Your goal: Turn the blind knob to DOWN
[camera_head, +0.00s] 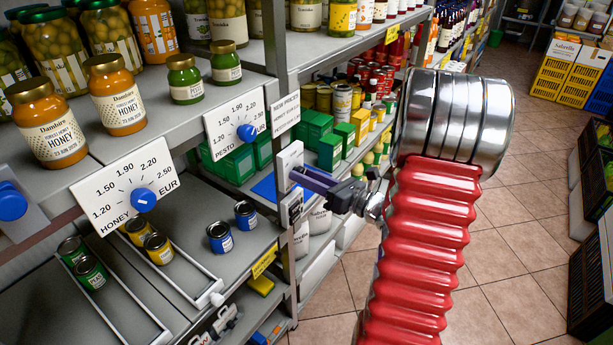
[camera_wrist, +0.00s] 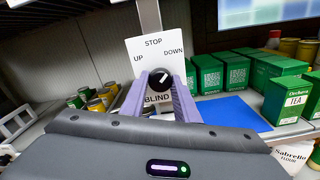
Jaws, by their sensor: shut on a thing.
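The blind knob (camera_wrist: 160,78) is a dark round knob on a white plate (camera_wrist: 143,48) marked UP, STOP, DOWN and BLIND in the wrist view. Its white mark points up and right, between STOP and DOWN, toward DOWN. My gripper (camera_wrist: 160,92) has its purple fingers on either side of the knob and is shut on it. In the head view my gripper (camera_head: 298,178) reaches left to the white plate (camera_head: 288,160) on the shelf post; the knob is hidden there.
The HONEY dial (camera_head: 143,199) and PESTO dial (camera_head: 246,132) sit on the shelf edge at left. Green tea boxes (camera_wrist: 288,100) and a blue sheet (camera_wrist: 228,112) lie right of the knob. Small cans (camera_wrist: 98,104) stand at left. The tiled aisle (camera_head: 510,220) is open.

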